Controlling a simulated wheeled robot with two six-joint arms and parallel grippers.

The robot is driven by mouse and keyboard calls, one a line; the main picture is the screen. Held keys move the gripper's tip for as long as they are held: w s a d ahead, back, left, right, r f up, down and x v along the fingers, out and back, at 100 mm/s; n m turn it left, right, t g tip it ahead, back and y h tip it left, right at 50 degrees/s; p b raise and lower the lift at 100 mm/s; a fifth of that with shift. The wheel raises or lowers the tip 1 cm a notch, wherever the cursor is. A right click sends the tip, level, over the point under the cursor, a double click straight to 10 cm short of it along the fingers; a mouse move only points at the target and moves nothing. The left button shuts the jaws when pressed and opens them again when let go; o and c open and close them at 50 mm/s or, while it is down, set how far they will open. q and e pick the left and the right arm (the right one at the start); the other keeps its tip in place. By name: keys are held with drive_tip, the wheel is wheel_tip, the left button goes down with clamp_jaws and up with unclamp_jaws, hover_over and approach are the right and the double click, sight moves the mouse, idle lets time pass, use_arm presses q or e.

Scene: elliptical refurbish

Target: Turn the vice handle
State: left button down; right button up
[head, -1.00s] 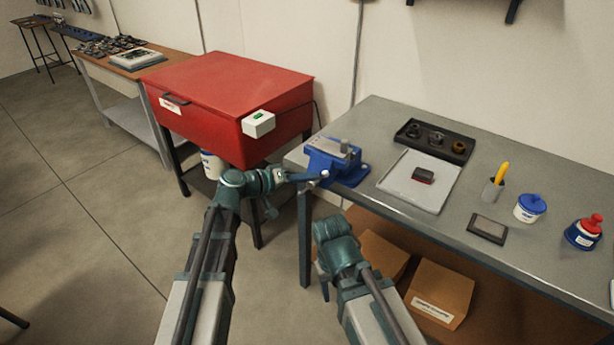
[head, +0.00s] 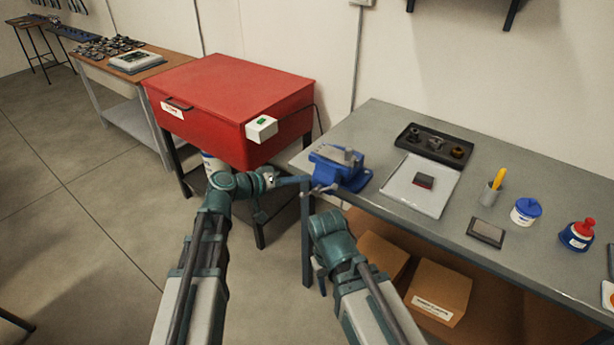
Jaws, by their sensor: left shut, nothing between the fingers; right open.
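The blue vice (head: 341,168) is mounted at the left front corner of the grey workbench. Its handle (head: 324,189) is a thin light bar at the vice's front, just past the bench edge. My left gripper (head: 306,180) is shut with nothing in it, its tips pointing right, close to the left side of the vice and handle. I cannot tell whether the tips touch the handle. My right gripper (head: 322,278) is open and empty, pointing down in front of the bench, below the height of the top.
The grey workbench (head: 390,230) holds a black tray (head: 405,141), a white mat (head: 395,190), a pen cup and bottles. A red cabinet (head: 230,90) stands left of it, with a white switch box. Cardboard boxes (head: 440,290) sit beneath the bench. Open floor lies at left.

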use_arm(q)
drive_tip(key=p+v, duration=0.2)
drive_tip(key=v, duration=0.4)
drive_tip(key=shift+s+a+r, duration=0.2)
drive_tip(key=shift+s+a, duration=0.05)
drive_tip(key=shift+s, duration=0.05)
drive_tip(key=s+d+f+m+g+y, duration=0.2)
drive_tip(key=s+d+f+g+y, duration=0.25)
drive_tip(key=s+d+f, duration=0.35)
drive_tip(key=s+a+f+g+y, duration=0.2)
drive_tip(key=s+a+f+y, duration=0.1)
drive_tip(key=s+y, duration=0.1)
drive_tip(key=s+a+f+g+y, duration=0.2)
drive_tip(key=s+a+f+y, duration=0.1)
drive_tip(key=s, duration=0.4)
drive_tip(key=shift+f+y, duration=0.4)
drive_tip(key=shift+y, duration=0.45)
drive_tip(key=shift+d, duration=0.1)
